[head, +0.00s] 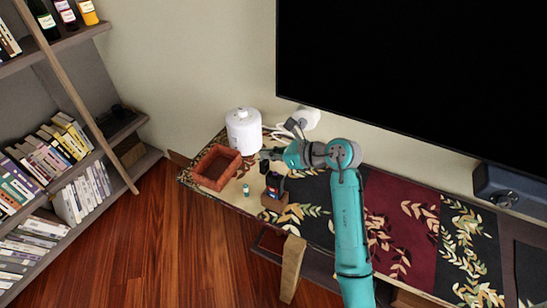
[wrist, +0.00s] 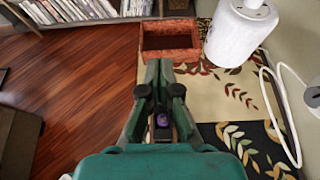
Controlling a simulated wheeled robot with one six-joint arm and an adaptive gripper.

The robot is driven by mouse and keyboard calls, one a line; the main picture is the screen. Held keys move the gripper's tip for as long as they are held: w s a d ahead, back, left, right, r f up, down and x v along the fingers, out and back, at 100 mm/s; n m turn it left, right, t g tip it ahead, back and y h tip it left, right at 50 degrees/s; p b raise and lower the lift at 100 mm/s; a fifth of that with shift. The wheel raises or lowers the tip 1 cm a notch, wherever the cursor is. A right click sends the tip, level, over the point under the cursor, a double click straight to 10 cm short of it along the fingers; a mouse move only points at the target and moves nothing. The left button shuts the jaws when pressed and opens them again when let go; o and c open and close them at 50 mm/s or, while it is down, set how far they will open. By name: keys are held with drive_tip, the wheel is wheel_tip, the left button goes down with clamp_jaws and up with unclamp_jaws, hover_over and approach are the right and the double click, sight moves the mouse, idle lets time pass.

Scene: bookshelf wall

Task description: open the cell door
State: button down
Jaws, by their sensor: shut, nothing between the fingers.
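My gripper (head: 266,155) is over the table, above and behind a small black device (head: 274,184) on a brown wooden base. In the wrist view the gripper's fingers (wrist: 159,68) are together, with nothing held at the tips. A dark part with a purple-blue spot (wrist: 162,120) shows in the gap between the finger links; I cannot tell whether it belongs to the device. No cell door can be made out clearly, so I cannot tell whether it is open or closed. A small bottle (head: 246,190) with a green label stands left of the device.
A reddish-brown open box (head: 217,167) is left of the gripper, with a white cylinder (head: 243,131) behind it. A white cable (wrist: 275,120) runs along the right in the wrist view. A large black screen (head: 410,75) hangs above the table. Bookshelves (head: 50,150) stand left.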

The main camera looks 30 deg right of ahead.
drive_tip(key=shift+w+a+f, duration=0.1)
drive_tip(key=shift+w+a, duration=0.7)
drive_tip(key=shift+w, duration=0.2)
idle(0.3)
